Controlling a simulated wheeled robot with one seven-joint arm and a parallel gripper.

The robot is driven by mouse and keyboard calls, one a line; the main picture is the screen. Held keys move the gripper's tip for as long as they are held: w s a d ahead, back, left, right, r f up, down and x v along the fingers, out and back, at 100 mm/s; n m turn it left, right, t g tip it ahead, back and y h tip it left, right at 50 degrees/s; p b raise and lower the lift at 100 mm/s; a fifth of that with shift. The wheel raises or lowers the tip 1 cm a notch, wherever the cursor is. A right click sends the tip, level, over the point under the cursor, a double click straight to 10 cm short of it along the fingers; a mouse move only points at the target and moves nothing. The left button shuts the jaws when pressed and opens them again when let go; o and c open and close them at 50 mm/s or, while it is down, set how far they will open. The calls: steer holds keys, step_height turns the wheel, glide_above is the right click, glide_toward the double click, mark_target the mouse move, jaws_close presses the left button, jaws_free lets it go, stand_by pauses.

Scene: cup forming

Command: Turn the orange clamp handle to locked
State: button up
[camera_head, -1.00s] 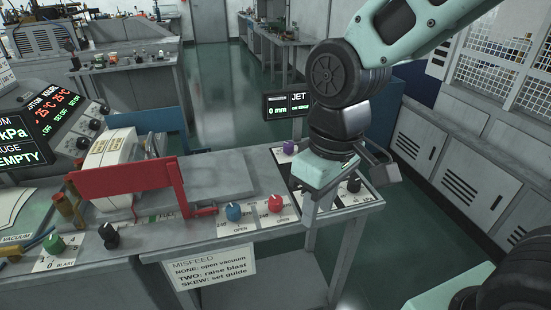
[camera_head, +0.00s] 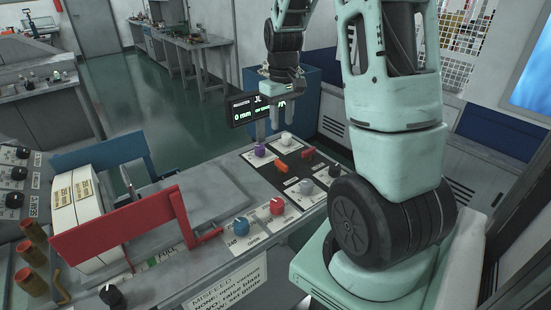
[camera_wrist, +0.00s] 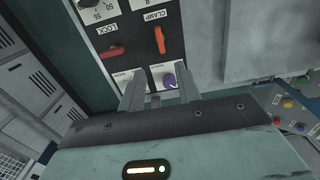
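The orange clamp handle (camera_head: 281,167) sits on a black panel on the bench in the head view. In the wrist view the orange handle (camera_wrist: 159,40) is beside the CLAMP label, ahead of the fingertips and lying roughly along the picture's vertical. A red handle (camera_wrist: 112,50) is beside the LOCK label; it also shows in the head view (camera_head: 307,153). My gripper (camera_head: 280,124) is above the far side of the panel, apart from the orange handle. In the wrist view my gripper (camera_wrist: 160,82) has its two fingers spread with nothing held between them.
A white knob (camera_head: 286,139), a grey knob (camera_head: 306,186) and a dark knob (camera_head: 334,170) surround the panel. A small screen (camera_head: 250,110) stands behind. A red guide (camera_head: 120,230) is at left.

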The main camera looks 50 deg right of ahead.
mark_target(281, 162)
step_height(281, 162, down, 14)
steer(key=shift+r+p, duration=0.1)
steer(key=shift+p, duration=0.95)
jaws_close()
